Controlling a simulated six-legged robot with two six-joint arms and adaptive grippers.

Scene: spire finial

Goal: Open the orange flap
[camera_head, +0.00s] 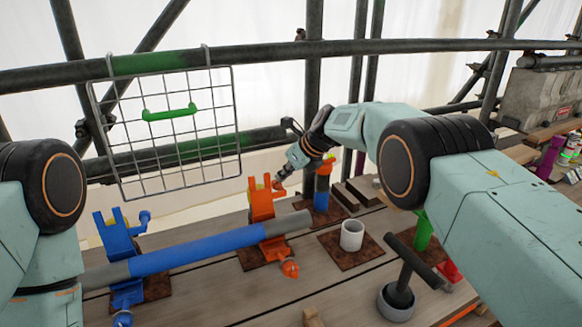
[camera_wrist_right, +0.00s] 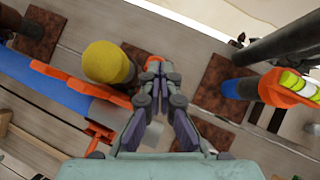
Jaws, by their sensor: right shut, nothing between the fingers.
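The orange clamp (camera_head: 262,232) stands on a rusty plate on the planks, around or beneath the grey and blue pipe (camera_head: 200,248). Its orange flap (camera_head: 261,200) stands upright behind the pipe, and an orange knob (camera_head: 290,268) hangs at the front. In the right wrist view the flap (camera_wrist_right: 80,84) is a diagonal orange strip beside a yellow round part (camera_wrist_right: 108,62). My right gripper (camera_head: 280,180) is shut and empty, just right of the flap's top and apart from it in the wrist view (camera_wrist_right: 155,66). My left gripper is out of view.
A blue clamp (camera_head: 118,245) holds the pipe's left part. A white cup (camera_head: 352,235) and a dark T-handle (camera_head: 405,270) stand right.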

